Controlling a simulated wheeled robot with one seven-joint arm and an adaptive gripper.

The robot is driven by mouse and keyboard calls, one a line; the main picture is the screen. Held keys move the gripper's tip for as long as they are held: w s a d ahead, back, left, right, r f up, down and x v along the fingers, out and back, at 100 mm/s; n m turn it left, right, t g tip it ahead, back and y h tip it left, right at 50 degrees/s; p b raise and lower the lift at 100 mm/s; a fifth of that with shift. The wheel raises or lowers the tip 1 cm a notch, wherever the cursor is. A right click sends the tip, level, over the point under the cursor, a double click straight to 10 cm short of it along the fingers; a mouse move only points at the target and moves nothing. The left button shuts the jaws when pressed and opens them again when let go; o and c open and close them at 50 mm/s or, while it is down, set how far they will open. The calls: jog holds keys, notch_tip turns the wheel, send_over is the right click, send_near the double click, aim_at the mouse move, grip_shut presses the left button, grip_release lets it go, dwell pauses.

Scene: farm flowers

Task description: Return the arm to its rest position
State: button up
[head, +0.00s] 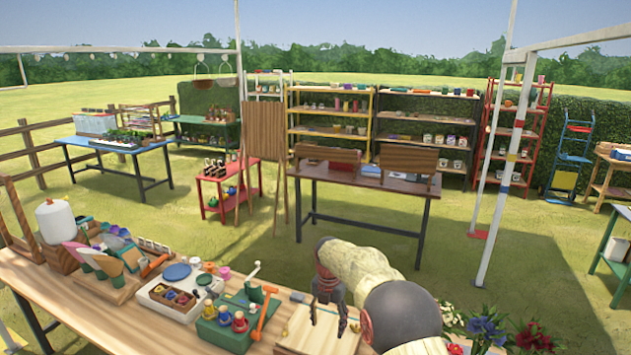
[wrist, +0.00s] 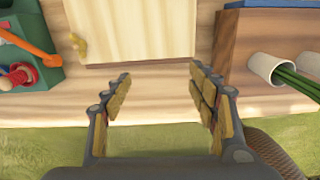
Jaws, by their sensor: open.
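My gripper (head: 328,312) is in the head view at the lower middle, at the end of my arm, pointing down over the wooden workbench (head: 95,305). In the wrist view my gripper (wrist: 160,74) shows its two padded fingers spread apart, with nothing between them. Beyond the fingertips lies a pale wooden board (wrist: 135,28), with a small tan piece (wrist: 78,45) at its left edge. The board also shows in the head view (head: 305,338), partly hidden by the gripper. I cannot tell the exact height of the fingertips above the bench.
A green toolbox (head: 222,330) with an orange-handled tool (head: 266,312) stands left of my gripper. Flowers (head: 487,325) are at the right, and white pots with green stems (wrist: 275,70) show in the wrist view. A post (head: 500,185) stands beyond. Open grass (head: 550,270) lies right.

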jog(key=s+d+f+m, duration=0.1)
jog(key=s+f+m, duration=0.3)
jog(key=m, duration=0.6)
jog(key=s+d+r+m+t+b, duration=0.1)
jog(key=s+d+r+m, duration=0.4)
jog(key=s, duration=0.8)
jog(key=s+d+r+m+t+b, duration=0.2)
jog(key=s+d+r+m, duration=0.2)
jog(key=s+r+m, duration=0.5)
jog(key=s+d+r+m+t+b, duration=0.2)
jog(key=s+d+r+m, duration=0.3)
jog(key=s, duration=1.3)
notch_tip(320, 180, up, 3)
jog(key=shift+s+d+f+m+t, duration=0.1)
jog(key=shift+s+d+m+t, duration=0.2)
jog(key=shift+m, duration=0.9)
jog(key=shift+w, duration=0.1)
